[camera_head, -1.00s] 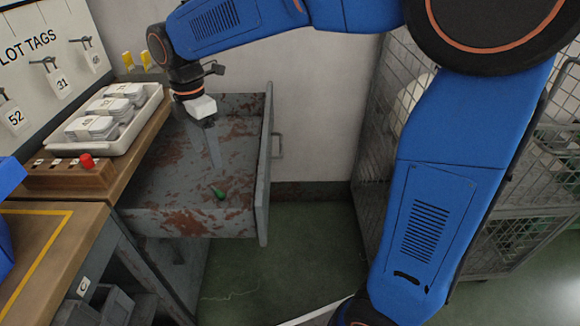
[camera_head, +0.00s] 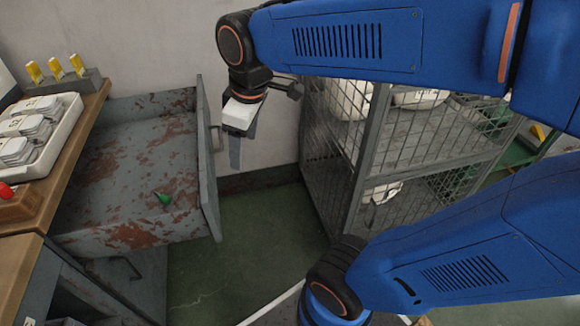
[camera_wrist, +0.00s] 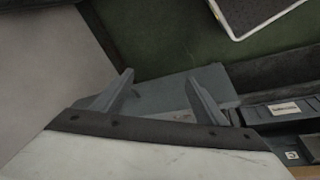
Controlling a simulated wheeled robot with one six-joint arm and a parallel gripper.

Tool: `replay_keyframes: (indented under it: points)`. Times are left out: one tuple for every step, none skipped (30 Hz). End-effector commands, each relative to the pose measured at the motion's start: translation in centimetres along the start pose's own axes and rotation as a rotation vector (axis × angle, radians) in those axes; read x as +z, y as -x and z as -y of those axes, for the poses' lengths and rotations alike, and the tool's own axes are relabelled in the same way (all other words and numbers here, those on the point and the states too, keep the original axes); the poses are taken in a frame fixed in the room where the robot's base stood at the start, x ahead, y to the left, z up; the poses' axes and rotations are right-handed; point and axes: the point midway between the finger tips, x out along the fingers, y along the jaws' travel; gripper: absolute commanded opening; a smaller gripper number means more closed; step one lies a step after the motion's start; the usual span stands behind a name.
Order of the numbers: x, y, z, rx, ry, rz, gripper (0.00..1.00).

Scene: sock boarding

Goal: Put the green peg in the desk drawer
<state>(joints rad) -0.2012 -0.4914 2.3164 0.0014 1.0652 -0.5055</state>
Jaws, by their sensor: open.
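The green peg (camera_head: 163,198) lies on the floor of the open desk drawer (camera_head: 132,240), near its front panel. The drawer's inside is grey with rust-brown patches. My gripper (camera_head: 236,165) is in the air beside the drawer's front panel, to the right of the peg and apart from it. In the wrist view my gripper's two fingers (camera_wrist: 163,88) are spread with nothing held between them. The peg is not visible in the wrist view.
A wooden desk top (camera_head: 85,130) with a white tray (camera_head: 45,130) of tags and a rack of yellow-topped pieces (camera_head: 60,82) is at left. A wire mesh cage (camera_head: 345,130) stands right of the drawer. Green floor (camera_head: 250,225) is clear between them.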

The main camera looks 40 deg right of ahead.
Motion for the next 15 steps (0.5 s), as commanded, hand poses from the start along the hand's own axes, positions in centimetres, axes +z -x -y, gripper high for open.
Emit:
replay_keyframes:
  points:
    - [1.7,0.1,0.0,0.017,-0.082,-0.017,0.66]
    - [2.7,0.0,0.0,0.026,-0.133,-0.025,0.66]
    - [3.8,0.0,0.1,0.038,-0.202,-0.038,0.66]
    - [4.7,-0.1,0.1,0.046,-0.252,-0.049,0.66]
    - [5.5,-0.2,0.2,0.054,-0.303,-0.058,0.66]
    - [6.6,-0.3,0.4,0.064,-0.365,-0.071,0.66]
    - [7.3,-0.5,0.5,0.071,-0.41,-0.08,0.66]
    - [8.0,-0.6,0.6,0.077,-0.452,-0.09,0.66]
    - [8.8,-0.8,0.7,0.084,-0.505,-0.1,0.66]
    - [9.3,-0.9,0.8,0.089,-0.539,-0.108,0.66]
    - [9.8,-1.0,0.9,0.093,-0.569,-0.115,0.66]
    - [10.3,-1.2,1.0,0.098,-0.605,-0.123,0.66]
    - [10.6,-1.2,1.1,0.101,-0.629,-0.129,0.66]
    - [10.9,-1.3,1.1,0.103,-0.646,-0.133,0.66]
    - [11.2,-1.4,1.2,0.105,-0.666,-0.138,0.66]
